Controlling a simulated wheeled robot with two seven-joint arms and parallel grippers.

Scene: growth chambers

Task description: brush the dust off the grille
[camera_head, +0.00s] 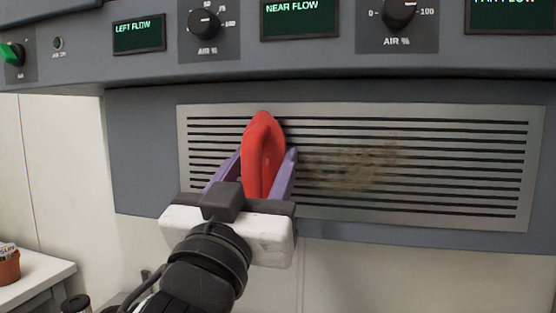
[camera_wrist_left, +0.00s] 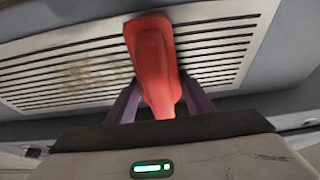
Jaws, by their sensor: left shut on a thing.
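The grille (camera_head: 470,165) is a slotted metal plate on the grey chamber front, and it also shows in the left wrist view (camera_wrist_left: 215,50). A brown dust patch (camera_head: 362,165) lies on its middle to right part in the head view, and left of the brush in the left wrist view (camera_wrist_left: 90,72). My left gripper (camera_head: 250,178) is shut on a red brush (camera_head: 263,150), which also shows in the left wrist view (camera_wrist_left: 156,65). The brush is in front of the grille, left of the dust. Its bristles are hidden, and I cannot tell whether it touches the grille. My right gripper is not in view.
Above the grille, a panel juts out with an air knob (camera_head: 204,24), a second knob (camera_head: 399,12) and display screens (camera_head: 300,18). A white surface with a terracotta pot (camera_head: 8,267) stands at the lower left. The space before the grille's right half looks clear.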

